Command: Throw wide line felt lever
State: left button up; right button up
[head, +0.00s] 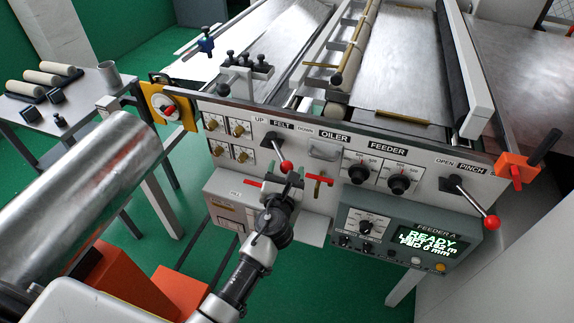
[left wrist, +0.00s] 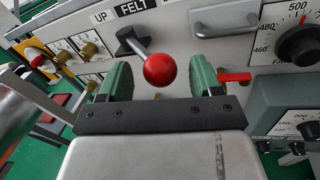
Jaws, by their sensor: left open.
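The felt lever is a dark pivot with a metal rod and a red ball knob (head: 287,167), under the FELT label (head: 284,127) on the grey machine panel. Its rod slants down and to the right from the pivot. My left gripper (head: 283,182) is open just below the knob in the head view. In the left wrist view the red knob (left wrist: 160,70) shows between the two green fingers of the left gripper (left wrist: 160,78), with a gap on each side. Whether the fingertips reach as deep as the knob is hard to tell. My right gripper is not in view.
A small red handle (head: 318,180) sticks out close to the right finger. A curved grab handle (head: 324,150), feeder dials (head: 398,184) and a pinch lever with red knob (head: 491,222) lie to the right. A large foil roll (head: 85,190) is at left.

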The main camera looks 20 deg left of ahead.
pick_arm(q)
jog(key=shift+w+a, duration=0.15)
jog(key=shift+w, duration=0.65)
jog(key=shift+c, duration=0.5)
grip_shut()
